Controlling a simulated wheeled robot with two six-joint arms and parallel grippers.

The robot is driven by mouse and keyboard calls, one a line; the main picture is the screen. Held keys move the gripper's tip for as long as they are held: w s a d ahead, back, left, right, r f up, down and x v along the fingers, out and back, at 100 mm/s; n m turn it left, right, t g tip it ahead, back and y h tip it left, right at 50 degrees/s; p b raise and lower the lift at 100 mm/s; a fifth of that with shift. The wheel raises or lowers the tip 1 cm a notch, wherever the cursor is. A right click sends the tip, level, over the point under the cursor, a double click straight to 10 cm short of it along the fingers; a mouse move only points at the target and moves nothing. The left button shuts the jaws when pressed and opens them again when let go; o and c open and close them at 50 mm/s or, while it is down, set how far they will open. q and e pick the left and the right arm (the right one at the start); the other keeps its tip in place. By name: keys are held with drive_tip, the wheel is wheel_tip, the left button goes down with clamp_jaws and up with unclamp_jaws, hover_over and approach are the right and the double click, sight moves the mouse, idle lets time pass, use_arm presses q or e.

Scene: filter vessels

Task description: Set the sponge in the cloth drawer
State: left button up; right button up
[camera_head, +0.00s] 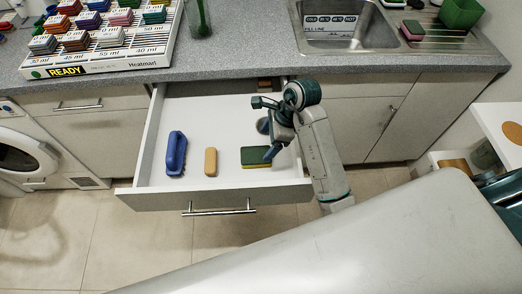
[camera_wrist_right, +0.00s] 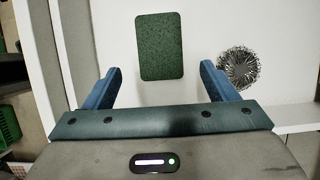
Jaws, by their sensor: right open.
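The sponge, green on top with a yellow layer below (camera_head: 256,157), lies flat in the open drawer (camera_head: 217,103), near its front wall and right side. In the right wrist view the green face of the sponge (camera_wrist_right: 160,46) shows beyond and between the fingertips. My right gripper (camera_head: 264,127) is over the right part of the drawer, and it also shows in the right wrist view (camera_wrist_right: 160,73). It is open and empty, its fingers apart from the sponge. My left gripper is not in view.
The drawer also holds a blue-handled item (camera_head: 176,153), a tan block (camera_head: 211,161) and a wire scrubber (camera_wrist_right: 238,68), partly hidden behind my gripper in the head view. A pink-and-dark sponge (camera_head: 412,31) lies by the sink (camera_head: 345,22). The drawer's middle is clear.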

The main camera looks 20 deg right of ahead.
drive_tip(key=p+v, duration=0.2)
drive_tip(key=v, duration=0.2)
drive_tip(key=shift+r, duration=0.15)
idle(0.7)
idle(0.5)
